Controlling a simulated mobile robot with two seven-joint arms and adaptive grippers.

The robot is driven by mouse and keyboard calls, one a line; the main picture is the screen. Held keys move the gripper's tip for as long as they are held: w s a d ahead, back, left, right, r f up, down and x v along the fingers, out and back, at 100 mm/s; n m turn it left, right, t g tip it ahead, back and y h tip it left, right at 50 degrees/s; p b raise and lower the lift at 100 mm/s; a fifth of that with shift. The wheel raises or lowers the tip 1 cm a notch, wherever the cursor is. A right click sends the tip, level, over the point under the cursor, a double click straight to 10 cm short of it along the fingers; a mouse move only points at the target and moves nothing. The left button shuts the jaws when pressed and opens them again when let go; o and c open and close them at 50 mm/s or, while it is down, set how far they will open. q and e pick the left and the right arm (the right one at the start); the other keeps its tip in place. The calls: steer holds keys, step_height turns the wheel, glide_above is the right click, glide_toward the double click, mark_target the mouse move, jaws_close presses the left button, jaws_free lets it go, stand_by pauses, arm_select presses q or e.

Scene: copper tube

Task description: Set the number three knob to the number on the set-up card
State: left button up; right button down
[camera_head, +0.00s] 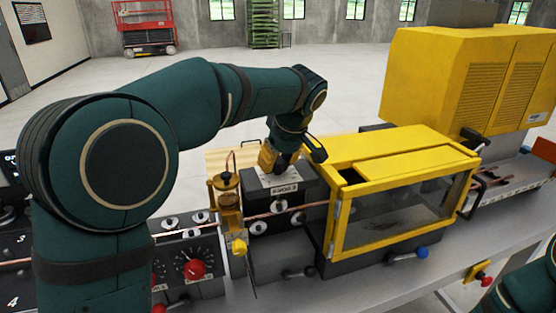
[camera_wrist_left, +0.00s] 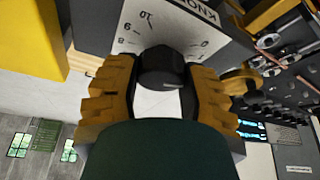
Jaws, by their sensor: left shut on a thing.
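My left gripper (camera_head: 282,168) reaches down from above onto a white dial plate (camera_head: 284,188) on top of a dark block. In the left wrist view its yellow-padded fingers are closed around a black knob (camera_wrist_left: 162,68) with a pale line on its face. The rest of the knob's label is cut off in that view and too small to read in the head view. I cannot pick out a set-up card. My right gripper is out of view.
A yellow-framed clear guard (camera_head: 400,195) stands just right of the dial. A brass-topped oiler (camera_head: 229,192) and a copper tube (camera_head: 262,215) are at its left and front. A red knob (camera_head: 194,269) sits on the panel left. A large yellow machine housing (camera_head: 450,85) stands behind right.

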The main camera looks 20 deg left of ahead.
arm_select(q)
steer(key=shift+f, duration=0.1)
steer(key=o, duration=1.2)
steer(key=v, duration=1.2)
